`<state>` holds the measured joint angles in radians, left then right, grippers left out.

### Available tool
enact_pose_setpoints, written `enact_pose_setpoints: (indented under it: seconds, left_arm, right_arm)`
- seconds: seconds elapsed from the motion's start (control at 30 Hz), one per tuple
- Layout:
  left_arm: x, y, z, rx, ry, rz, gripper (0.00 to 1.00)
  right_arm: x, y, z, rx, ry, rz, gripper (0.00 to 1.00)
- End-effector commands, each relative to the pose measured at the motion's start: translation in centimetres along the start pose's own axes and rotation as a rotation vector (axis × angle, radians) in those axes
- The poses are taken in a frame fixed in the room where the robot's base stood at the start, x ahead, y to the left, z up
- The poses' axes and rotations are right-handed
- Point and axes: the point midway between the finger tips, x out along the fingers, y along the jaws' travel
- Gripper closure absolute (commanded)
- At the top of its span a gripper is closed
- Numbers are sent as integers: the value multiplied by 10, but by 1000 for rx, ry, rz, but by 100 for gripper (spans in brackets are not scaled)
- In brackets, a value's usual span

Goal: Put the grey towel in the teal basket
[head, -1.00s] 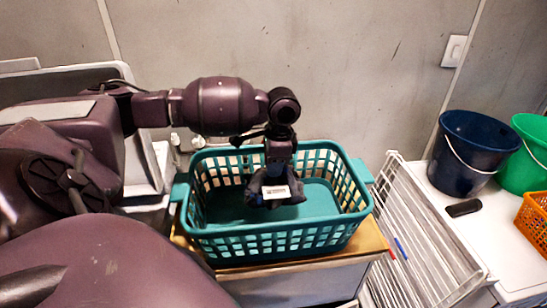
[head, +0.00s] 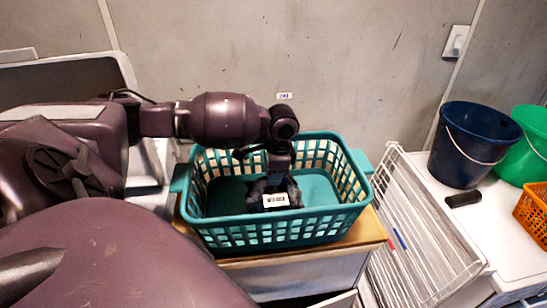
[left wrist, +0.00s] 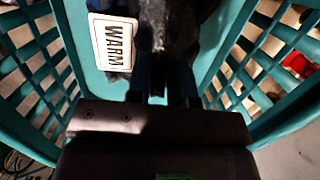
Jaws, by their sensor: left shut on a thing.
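The teal basket (head: 285,233) stands on a wooden-topped cabinet in the head view, and its walls also show in the left wrist view (left wrist: 90,50). My left gripper (head: 279,178) reaches down inside the basket and is shut on the dark grey towel (head: 292,190). The towel hangs bunched low inside the basket; I cannot tell whether it touches the floor of it. A white label reading "WARM" shows at the towel in the left wrist view (left wrist: 112,42). In that view the left gripper's fingers (left wrist: 163,85) pinch the dark cloth. My right gripper is not in view.
A white wire rack (head: 420,235) leans right of the basket. A dark blue bucket (head: 470,150), a green bucket (head: 528,150), an orange basket (head: 535,212) and a dark handled item (head: 463,200) stand on the white surface at right. The wall is close behind.

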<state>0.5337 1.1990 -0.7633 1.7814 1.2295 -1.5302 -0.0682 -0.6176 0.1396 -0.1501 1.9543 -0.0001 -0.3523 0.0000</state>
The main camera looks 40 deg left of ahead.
Motion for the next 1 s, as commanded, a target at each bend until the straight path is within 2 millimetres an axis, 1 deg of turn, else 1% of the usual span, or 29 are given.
enact_pose_setpoints:
  seconds: [0.3,0.33,0.5,1.0]
  left_arm:
    - [1,0,0,0,0,0,100]
    - [1,0,0,0,1,0,75]
    - [1,0,0,0,0,0,49]
    - [1,0,0,0,0,1,49]
  right_arm:
    - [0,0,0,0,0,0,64]
    - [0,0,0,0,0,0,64]
    - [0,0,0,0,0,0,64]
    - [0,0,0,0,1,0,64]
